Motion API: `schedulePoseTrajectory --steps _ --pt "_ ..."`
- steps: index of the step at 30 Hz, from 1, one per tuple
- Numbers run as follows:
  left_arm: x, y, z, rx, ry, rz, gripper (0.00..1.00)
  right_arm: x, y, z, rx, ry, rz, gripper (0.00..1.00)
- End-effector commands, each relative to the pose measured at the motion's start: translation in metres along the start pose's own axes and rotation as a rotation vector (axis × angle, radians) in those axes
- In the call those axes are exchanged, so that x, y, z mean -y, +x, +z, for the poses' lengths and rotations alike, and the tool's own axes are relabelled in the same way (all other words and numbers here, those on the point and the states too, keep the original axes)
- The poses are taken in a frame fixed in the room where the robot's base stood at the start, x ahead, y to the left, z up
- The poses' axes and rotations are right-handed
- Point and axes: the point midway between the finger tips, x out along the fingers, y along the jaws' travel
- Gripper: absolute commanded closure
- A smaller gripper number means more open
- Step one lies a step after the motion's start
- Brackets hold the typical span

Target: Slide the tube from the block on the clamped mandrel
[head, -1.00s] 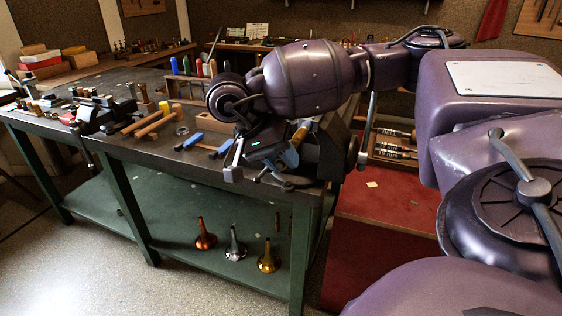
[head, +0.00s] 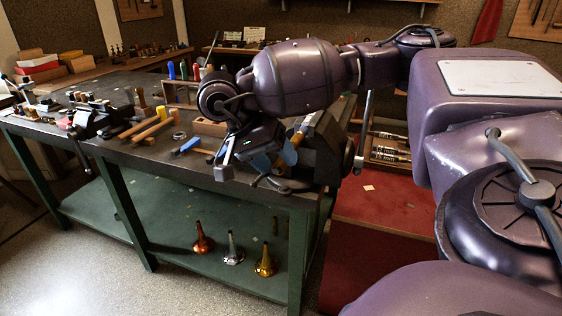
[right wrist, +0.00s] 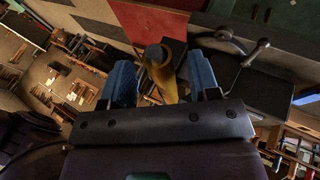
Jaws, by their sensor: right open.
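My right gripper (right wrist: 162,85) is open, with its two blue fingers on either side of a yellow brass tube (right wrist: 163,80) in the right wrist view. The tube's round end shows dark, and I cannot tell whether either finger touches it. In the head view the right gripper (head: 273,158) is at the bench's right front corner, beside a dark vise (head: 325,150). The arm hides most of the tube there. I cannot make out the mandrel clearly. A wooden block (head: 209,127) lies on the bench left of the gripper. My left gripper is not in view.
Mallets (head: 153,130) and a second vise (head: 95,118) occupy the bench to the left. A rack of coloured handles (head: 185,92) stands behind.

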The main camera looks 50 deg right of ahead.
Motion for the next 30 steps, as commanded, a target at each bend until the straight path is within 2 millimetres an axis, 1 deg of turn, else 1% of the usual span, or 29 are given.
schedulePoseTrajectory --steps 1,3,5,9,15,21,30 --pt "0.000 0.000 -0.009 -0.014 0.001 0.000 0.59 -0.002 -0.012 -0.001 -0.005 0.003 -0.007 0.44" --pt "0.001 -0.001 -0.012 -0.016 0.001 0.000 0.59 -0.003 -0.022 -0.001 -0.005 0.003 -0.007 0.44" --pt "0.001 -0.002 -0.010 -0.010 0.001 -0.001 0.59 -0.002 -0.032 -0.001 -0.004 0.003 -0.007 0.44" --pt "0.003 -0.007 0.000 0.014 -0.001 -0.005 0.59 -0.002 -0.054 -0.001 -0.005 0.003 -0.006 0.44" --pt "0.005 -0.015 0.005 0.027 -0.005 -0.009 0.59 -0.002 -0.080 -0.001 -0.004 0.002 -0.004 0.44" --pt "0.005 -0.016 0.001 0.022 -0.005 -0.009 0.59 -0.001 -0.091 0.000 -0.002 0.002 -0.002 0.44" --pt "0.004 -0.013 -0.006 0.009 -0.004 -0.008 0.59 -0.001 -0.092 0.000 -0.002 0.001 0.000 0.44"
